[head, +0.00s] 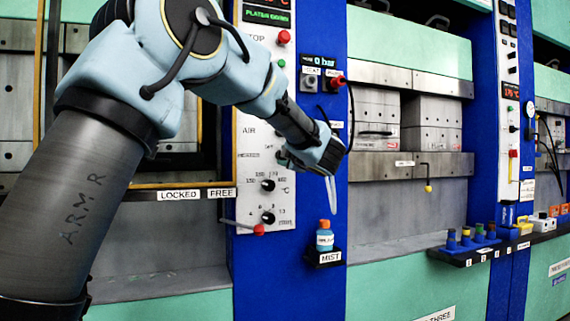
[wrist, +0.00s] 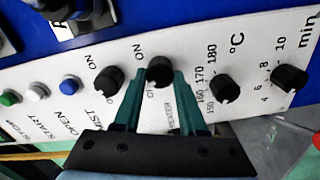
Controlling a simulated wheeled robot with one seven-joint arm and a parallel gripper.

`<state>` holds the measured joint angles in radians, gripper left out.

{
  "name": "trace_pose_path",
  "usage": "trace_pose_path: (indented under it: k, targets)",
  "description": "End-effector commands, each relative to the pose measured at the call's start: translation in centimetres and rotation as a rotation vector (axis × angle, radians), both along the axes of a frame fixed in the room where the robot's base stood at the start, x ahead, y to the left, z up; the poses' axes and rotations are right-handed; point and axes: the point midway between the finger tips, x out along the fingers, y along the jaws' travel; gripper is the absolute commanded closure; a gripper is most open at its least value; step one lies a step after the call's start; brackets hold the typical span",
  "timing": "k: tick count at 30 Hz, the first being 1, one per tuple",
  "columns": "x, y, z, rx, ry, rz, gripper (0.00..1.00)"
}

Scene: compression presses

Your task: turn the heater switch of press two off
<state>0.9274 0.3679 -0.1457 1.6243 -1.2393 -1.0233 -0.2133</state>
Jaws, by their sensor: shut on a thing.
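The heater switch (wrist: 160,70) is a round black knob on the white control panel (wrist: 235,70), with ON printed beside it and HEATER below. My gripper (wrist: 159,80) has a green finger on each side of this knob and is shut on it. The fingers partly cover the lettering, and I cannot tell surely which way the knob points. In the head view my gripper (head: 286,156) is at the white panel (head: 265,125), and my wrist hides the heater knob. The HEATER label shows left of it. No press number is readable on this panel.
In the wrist view a similar knob (wrist: 108,80) is left of the heater switch. The °C knob (wrist: 224,88) and min knob (wrist: 289,78) are to its right. A mist bottle (head: 325,236) stands on a small shelf, right of a red-tipped lever (head: 258,229).

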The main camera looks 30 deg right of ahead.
Motion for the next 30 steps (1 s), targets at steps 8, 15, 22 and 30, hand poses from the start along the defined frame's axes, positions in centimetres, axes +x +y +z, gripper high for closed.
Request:
trace_pose_path:
  k: [8,15,22,30]
  targets:
    - [0.01,0.01,-0.11,-0.035,0.006,0.001,1.0]
    - [0.01,0.01,-0.08,-0.035,0.006,0.001,1.0]
    - [0.01,0.01,-0.07,-0.035,0.006,0.001,0.42]
    - [0.0,0.0,-0.04,-0.035,0.005,0.0,0.29]
